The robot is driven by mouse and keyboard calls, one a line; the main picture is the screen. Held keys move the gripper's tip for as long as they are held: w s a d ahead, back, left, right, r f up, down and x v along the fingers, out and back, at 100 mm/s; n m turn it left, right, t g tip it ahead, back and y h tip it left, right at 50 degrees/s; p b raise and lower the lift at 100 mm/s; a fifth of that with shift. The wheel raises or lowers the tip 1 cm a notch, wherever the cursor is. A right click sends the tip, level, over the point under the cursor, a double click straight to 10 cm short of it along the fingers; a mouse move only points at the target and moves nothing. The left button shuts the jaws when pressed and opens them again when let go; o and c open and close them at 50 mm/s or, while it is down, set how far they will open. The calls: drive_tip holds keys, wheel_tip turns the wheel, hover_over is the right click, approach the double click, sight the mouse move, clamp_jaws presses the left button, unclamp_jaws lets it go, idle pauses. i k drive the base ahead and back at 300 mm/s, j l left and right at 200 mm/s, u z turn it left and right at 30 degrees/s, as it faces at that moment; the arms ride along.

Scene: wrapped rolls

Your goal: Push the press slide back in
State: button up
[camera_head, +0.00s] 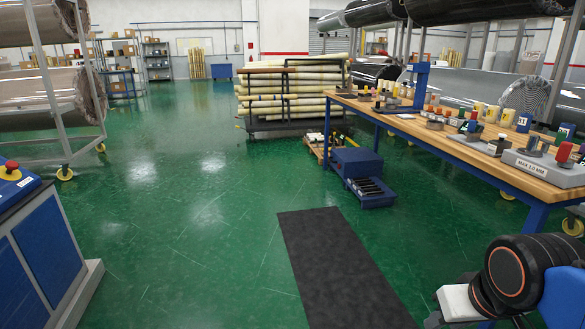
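A wooden-topped workbench (462,135) with blue legs runs along the right. A blue upright frame (420,86), which looks like a small press, stands at its far end; I cannot make out a slide on it or how far one is out. At the near end is a grey block (540,168) labelled "MAX 10 MM", with a red knob (564,152) by it. Part of my arm (520,272), black with orange rings, shows at the lower right, close to the bench's near end. My gripper is not in view.
Blue boxes (357,160) stand on the floor beside the bench, the lower one holding dark rods. A black mat (335,265) lies ahead. A rack of wrapped rolls (290,95) stands behind. A blue cabinet (45,245) is at left. Green floor between is clear.

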sight(393, 107)
drive_tip(key=i+j+u, duration=0.15)
drive_tip(key=i+u, duration=0.15)
drive_tip(key=i, duration=1.35)
